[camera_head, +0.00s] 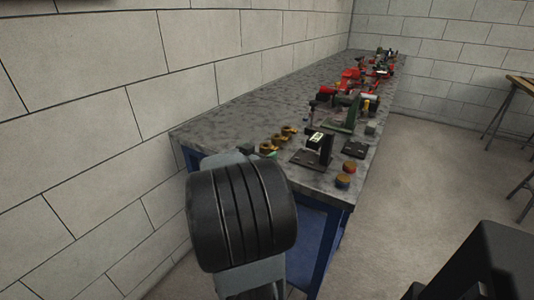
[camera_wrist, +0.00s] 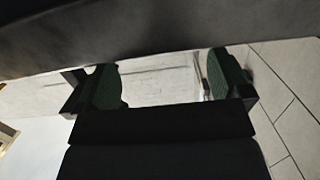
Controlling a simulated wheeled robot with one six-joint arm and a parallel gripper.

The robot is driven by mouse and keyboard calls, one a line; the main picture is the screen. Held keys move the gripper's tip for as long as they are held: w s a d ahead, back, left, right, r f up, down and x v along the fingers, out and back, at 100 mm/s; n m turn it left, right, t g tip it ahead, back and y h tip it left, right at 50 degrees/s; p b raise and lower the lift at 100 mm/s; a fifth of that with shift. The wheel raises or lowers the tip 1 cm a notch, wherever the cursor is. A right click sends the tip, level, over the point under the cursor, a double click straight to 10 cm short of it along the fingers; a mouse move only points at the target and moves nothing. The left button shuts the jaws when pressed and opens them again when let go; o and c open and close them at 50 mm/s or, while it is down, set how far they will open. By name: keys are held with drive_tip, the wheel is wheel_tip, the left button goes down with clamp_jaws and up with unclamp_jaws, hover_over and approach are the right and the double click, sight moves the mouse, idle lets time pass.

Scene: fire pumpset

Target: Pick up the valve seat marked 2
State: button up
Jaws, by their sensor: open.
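Several small brass-coloured round parts (camera_head: 277,140) stand in a row on the near left part of the workbench in the head view. They may be the valve seats, but no number on them can be read, so I cannot tell which is marked 2. My gripper (camera_wrist: 164,84) shows in the wrist view with its two green-padded fingers apart and nothing between them. Pale wall or floor surface shows beyond the fingers, and no valve seat is visible there.
The long grey-topped workbench (camera_head: 228,115) runs along the block wall. A black stand (camera_head: 318,150), a dark plate (camera_head: 354,149) and two orange-and-blue round parts (camera_head: 346,174) are at its near end. Red and green equipment (camera_head: 345,110) fills the bench further back. Open floor (camera_head: 430,170) lies right.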

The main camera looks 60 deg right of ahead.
sight(267, 149)
drive_tip(key=d, duration=0.2)
drive_tip(key=d+f+b, duration=0.1)
drive_tip(key=d, duration=0.2)
drive_tip(key=shift+d+b, duration=0.4)
drive_tip(key=shift+d, duration=0.25)
drive_tip(key=c, duration=1.2)
